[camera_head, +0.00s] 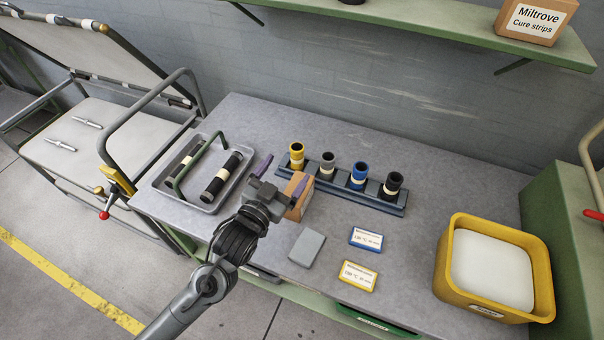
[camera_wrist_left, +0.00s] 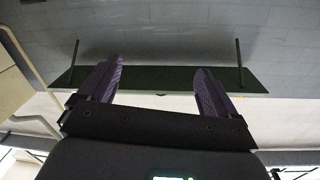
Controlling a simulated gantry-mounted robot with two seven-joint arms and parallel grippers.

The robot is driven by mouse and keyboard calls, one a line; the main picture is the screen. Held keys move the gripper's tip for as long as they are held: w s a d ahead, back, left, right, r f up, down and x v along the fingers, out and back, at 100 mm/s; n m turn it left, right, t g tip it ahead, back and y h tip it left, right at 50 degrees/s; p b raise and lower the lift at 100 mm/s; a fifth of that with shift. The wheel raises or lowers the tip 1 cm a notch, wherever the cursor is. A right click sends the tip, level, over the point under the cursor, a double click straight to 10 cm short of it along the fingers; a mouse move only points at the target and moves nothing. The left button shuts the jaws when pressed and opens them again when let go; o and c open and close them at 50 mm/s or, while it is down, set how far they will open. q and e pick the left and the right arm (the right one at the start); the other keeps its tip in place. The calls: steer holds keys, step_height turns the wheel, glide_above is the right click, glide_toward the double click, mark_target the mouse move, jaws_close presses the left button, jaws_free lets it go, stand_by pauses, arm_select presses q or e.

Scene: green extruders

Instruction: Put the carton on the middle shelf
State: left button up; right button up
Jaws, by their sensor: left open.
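A small brown carton (camera_head: 299,196) stands on the workbench, partly hidden behind my left gripper (camera_head: 282,177). The gripper's purple fingers are apart. In the left wrist view my left gripper (camera_wrist_left: 161,70) is open with nothing between its fingers, and the carton does not show there. I cannot tell whether the gripper touches the carton. A green wall shelf (camera_head: 450,30) runs above the bench; I cannot tell whether it is the middle one. What looks like a green shelf with two brackets (camera_wrist_left: 160,80) shows beyond the fingers in the wrist view. My right gripper is not in view.
On the bench are a grey tray (camera_head: 207,205) with dark rollers, a rack (camera_head: 345,186) of several cylinders, label cards (camera_head: 358,276), a grey block (camera_head: 307,247) and a yellow bin (camera_head: 453,285).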

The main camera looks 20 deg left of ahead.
arm_select(q)
steer(key=s+f+n+g+y+p, duration=0.1)
steer(key=s+f+n+g+p, duration=0.1)
steer(key=s+f+n+p, duration=0.15)
steer(key=g+p, duration=0.1)
steer(key=p, duration=0.1)
glide_above(296, 215)
steer(key=a, duration=0.3)
steer(key=f, duration=0.4)
steer(key=shift+s+d+f, duration=0.15)
steer(key=shift+s+f, duration=0.2)
steer(key=shift+x, duration=1)
steer(key=w, duration=0.1)
steer(key=w+d, duration=0.1)
steer(key=w, duration=0.1)
steer(key=shift+f+b, duration=0.15)
steer(key=shift+b, duration=0.25)
steer(key=shift+w+f, duration=0.2)
steer(key=shift+w, duration=0.5)
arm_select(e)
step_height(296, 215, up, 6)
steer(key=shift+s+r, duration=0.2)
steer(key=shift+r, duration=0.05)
